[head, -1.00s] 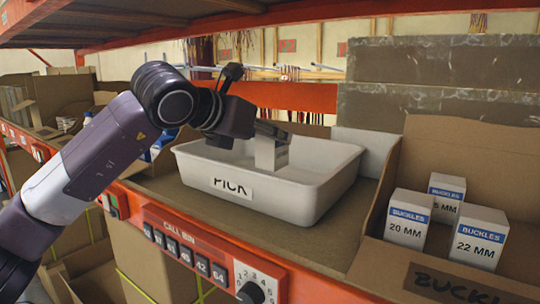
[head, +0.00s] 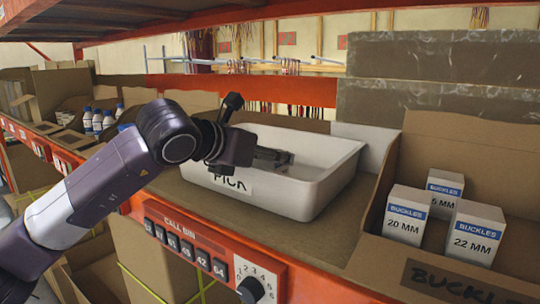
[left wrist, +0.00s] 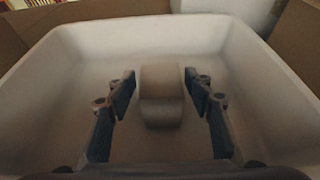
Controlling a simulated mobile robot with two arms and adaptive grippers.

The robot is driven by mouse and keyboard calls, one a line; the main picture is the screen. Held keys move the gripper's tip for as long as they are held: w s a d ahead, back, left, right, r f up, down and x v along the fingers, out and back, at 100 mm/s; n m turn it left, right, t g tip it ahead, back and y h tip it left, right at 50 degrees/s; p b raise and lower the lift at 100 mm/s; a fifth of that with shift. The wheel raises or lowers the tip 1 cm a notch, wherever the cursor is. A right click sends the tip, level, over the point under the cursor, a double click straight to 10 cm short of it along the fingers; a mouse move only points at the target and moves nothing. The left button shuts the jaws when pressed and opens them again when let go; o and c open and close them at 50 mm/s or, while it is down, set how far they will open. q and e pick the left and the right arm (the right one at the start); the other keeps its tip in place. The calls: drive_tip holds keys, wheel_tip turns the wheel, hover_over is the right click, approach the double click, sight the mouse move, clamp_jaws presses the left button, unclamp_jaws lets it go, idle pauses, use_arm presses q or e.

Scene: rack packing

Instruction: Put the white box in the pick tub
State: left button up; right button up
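The white pick tub (head: 315,205) stands on the shelf with a PICK label on its front; its inside also fills the left wrist view (left wrist: 50,75). My left gripper (head: 285,160) reaches down into the tub from the left. The box appears to rest on the tub floor. In the head view I cannot make it out behind the gripper. My right gripper is not in view.
A cardboard bin (head: 440,277) on the right holds white BUCKLES boxes (head: 474,235). An orange shelf rail (head: 190,240) with a call-bin panel runs along the front. Bins with small bottles (head: 97,120) stand at the left, and another shelf is overhead.

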use_arm(q)
drive_tip(key=shift+r, duration=0.2)
drive_tip(key=b+v, duration=0.4)
drive_tip(key=v, duration=0.8)
